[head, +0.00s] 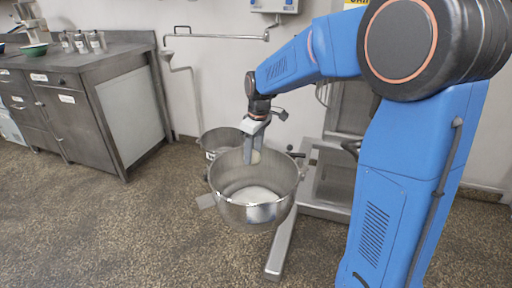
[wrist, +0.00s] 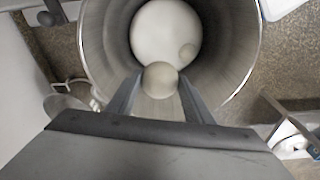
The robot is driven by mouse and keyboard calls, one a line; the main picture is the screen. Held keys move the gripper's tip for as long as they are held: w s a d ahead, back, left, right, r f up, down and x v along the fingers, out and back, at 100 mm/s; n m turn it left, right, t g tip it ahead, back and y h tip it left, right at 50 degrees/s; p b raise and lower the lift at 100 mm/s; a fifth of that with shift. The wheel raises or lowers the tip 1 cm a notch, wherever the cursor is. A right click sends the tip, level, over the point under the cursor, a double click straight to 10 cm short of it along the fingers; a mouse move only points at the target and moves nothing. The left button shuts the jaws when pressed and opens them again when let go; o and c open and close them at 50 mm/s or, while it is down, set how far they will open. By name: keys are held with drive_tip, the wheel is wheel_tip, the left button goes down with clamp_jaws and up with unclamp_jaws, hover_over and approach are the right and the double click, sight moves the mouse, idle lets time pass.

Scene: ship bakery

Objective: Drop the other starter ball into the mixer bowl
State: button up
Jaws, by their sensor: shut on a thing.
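The mixer bowl (head: 250,212) is a large open steel bowl held in front of the mixer stand in the head view. Its round wall (wrist: 228,62) also fills much of the wrist view. A white mass (wrist: 158,28) lies at its bottom, and one pale starter ball (wrist: 187,52) rests on it near the right side. My gripper (head: 252,157) points down over the bowl, its fingertips around rim height or just inside. It is shut on another pale starter ball (wrist: 160,80), which appears above the bowl's interior. The held ball is hard to make out in the head view.
A second steel bowl (head: 220,141) stands behind the mixer bowl. A steel cabinet (head: 130,108) with bottles and a green bowl (head: 34,50) on top is at the left. The mixer's base leg (head: 281,245) reaches forward on the floor. The floor at front left is clear.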

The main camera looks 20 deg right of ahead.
drive_tip(key=shift+a+f, duration=0.1)
drive_tip(key=shift+f, duration=1.8)
drive_tip(key=o, duration=1.2)
drive_tip(key=r, duration=0.5)
drive_tip(key=s+d+r, duration=0.1)
drive_tip(key=r, duration=1.1)
drive_tip(key=shift+s+d+r, duration=0.15)
drive_tip(key=shift+s+d, duration=0.1)
drive_tip(key=shift+s, duration=0.05)
